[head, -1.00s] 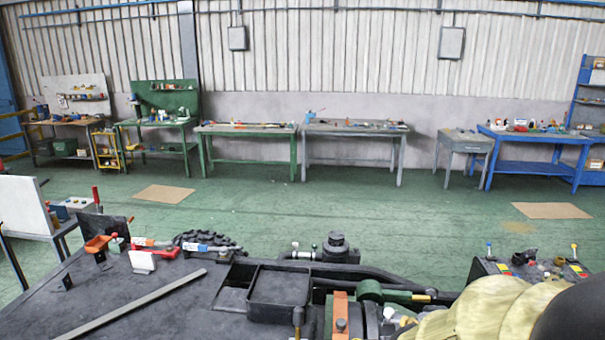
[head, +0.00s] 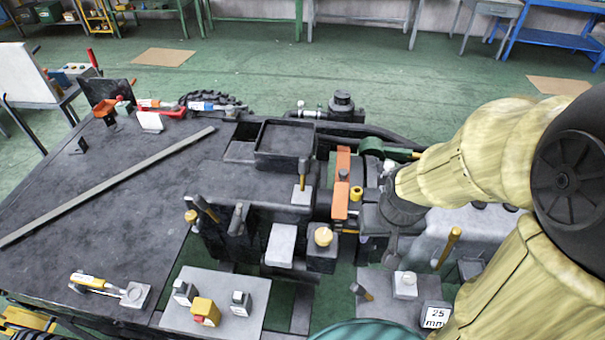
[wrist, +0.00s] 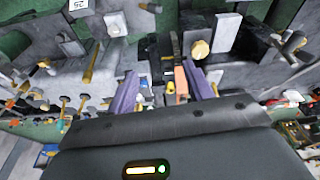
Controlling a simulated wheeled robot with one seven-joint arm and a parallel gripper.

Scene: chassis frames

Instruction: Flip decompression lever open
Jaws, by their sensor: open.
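Several levers show on the dark machine, and I cannot tell which is the decompression lever. A lever with a yellow handle (head: 447,246) stands tilted on the right, near the "25 mm" block (head: 434,316). A green-handled part (head: 372,147) lies behind an upright orange bar (head: 341,186). In the wrist view the orange bar (wrist: 181,79) shows just beyond my gripper (wrist: 163,88). My gripper is open, its two purple fingers apart with nothing seen held. In the head view my arm reaches over the machine's right side, and the fingertips are hard to make out.
A plate with a yellow switch box (head: 205,312) stands at the front. A black tray (head: 284,143) and short knobbed levers crowd the middle. A grey strip (head: 110,186) lies on the dark deck at left.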

